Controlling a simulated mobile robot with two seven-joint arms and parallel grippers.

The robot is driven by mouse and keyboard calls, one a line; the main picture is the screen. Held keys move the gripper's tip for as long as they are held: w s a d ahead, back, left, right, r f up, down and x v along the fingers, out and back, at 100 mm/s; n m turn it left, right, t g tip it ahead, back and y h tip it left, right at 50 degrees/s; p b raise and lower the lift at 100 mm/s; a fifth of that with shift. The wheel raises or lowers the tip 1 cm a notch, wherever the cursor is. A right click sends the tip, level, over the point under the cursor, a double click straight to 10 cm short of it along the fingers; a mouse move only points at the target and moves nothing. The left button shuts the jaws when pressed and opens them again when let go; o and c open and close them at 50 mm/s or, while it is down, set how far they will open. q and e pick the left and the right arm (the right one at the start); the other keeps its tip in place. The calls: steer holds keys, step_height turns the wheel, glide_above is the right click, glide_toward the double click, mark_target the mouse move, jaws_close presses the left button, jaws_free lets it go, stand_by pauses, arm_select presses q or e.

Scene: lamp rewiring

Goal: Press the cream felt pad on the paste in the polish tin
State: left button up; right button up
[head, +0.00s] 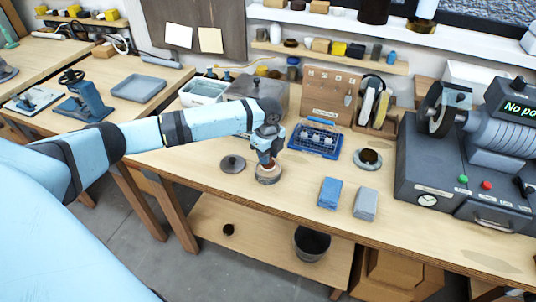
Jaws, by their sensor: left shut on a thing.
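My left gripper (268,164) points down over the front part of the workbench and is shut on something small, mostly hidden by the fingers. A low round object (268,179) with a pale brownish side is right under the fingertips; it looks like the polish tin or the pad, and I cannot tell which. I cannot make out the cream felt pad or the paste clearly, nor whether they touch. A grey round lid with a knob (232,164) lies just left of the gripper. My right gripper is not in view.
A blue block (330,192) and a grey-blue block (365,203) lie to the right. A dark round piece (369,157) sits on a grey dish. Behind stand a blue rack (316,140) and a wooden tool board (328,95). A buffing machine (465,160) fills the right side.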

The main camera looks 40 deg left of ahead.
arm_select(q)
steer(key=shift+f, duration=0.1)
stand_by(0.7)
steer(key=shift+f, duration=0.45)
stand_by(0.7)
